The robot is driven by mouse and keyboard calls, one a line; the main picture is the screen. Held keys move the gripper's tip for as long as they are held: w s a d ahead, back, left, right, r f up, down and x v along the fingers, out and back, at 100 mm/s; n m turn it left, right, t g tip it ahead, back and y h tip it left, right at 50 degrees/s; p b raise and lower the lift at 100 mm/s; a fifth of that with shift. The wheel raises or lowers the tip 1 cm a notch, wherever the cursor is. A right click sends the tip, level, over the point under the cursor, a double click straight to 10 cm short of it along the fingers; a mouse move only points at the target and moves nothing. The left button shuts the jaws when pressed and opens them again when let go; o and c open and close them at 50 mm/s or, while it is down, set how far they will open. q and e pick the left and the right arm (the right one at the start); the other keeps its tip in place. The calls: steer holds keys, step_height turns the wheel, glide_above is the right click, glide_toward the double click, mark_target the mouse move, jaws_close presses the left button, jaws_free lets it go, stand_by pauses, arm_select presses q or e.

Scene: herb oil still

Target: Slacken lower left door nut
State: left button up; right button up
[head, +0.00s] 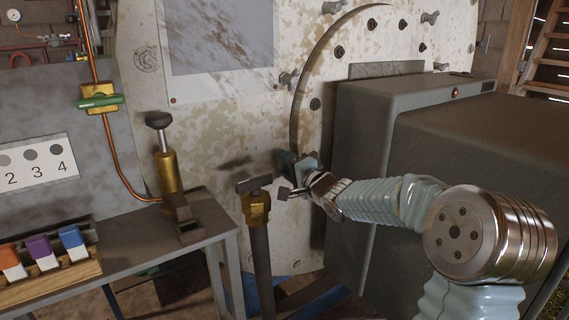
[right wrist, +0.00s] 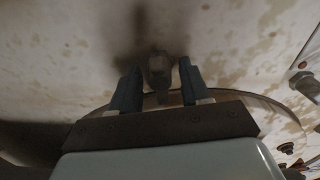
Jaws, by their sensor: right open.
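The lower left door nut (right wrist: 158,70) is a dark brown block on the pale, stained still face in the right wrist view. My right gripper (right wrist: 160,84) is open, with one dark finger on each side of the nut. I cannot tell whether the fingers touch it. In the head view my right gripper (head: 300,168) is at the lower left edge of the round door (head: 318,75), and it mostly hides the nut there. Another winged nut (head: 288,78) shows higher on the door's left edge. My left gripper is not in view.
Large grey boxes (head: 425,95) stand close right of my gripper. A post with a brass collar and T-shaped top (head: 257,205) stands just left of it. A brass pump-like fitting with a black knob (head: 166,170) is on the bench (head: 140,260).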

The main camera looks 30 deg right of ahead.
steer(key=shift+w, duration=0.45)
steer(key=shift+c, duration=0.4)
jaws_close()
